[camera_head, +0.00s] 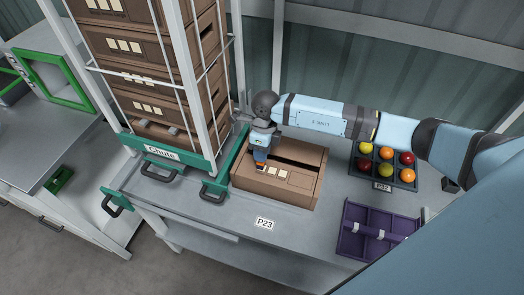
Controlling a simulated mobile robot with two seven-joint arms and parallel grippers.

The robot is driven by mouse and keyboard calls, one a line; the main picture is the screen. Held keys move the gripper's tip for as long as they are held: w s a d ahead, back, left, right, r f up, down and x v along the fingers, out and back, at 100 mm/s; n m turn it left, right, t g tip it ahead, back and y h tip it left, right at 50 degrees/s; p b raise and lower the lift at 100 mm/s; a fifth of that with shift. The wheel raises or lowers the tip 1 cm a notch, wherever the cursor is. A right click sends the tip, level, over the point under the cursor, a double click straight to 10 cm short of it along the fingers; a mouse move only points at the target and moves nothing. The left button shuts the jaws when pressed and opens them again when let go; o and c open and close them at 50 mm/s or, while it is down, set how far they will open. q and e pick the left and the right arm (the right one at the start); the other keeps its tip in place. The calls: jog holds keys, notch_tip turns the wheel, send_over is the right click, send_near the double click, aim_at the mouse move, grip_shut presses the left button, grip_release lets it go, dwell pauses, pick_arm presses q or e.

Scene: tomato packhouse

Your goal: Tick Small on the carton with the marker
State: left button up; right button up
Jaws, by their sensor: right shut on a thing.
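The brown carton (271,189) stands on the grey bench, with a dark slot along its top. I cannot tell whether the tip touches the carton. My left gripper is not in view.
A rack of stacked cartons (155,75) labelled "Chute" stands left of the carton. A dark tray of coloured tomatoes (384,152) and a purple divided tray (354,240) lie to the right.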

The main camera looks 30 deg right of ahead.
jog(key=shift+d, duration=0.55)
jog(key=shift+a, duration=0.25)
jog(key=shift+r, duration=0.1)
jog(key=shift+s+a+p+v, duration=0.15)
jog(key=shift+p+v, duration=0.4)
jog(key=shift+v, duration=0.4)
jog(key=shift+s+a+p+v, duration=0.15)
jog(key=shift+p+v, duration=0.4)
jog(key=shift+v, duration=0.4)
jog(key=shift+s+a+p+v, duration=0.15)
jog(key=shift+p+v, duration=0.4)
jog(key=shift+v, duration=0.45)
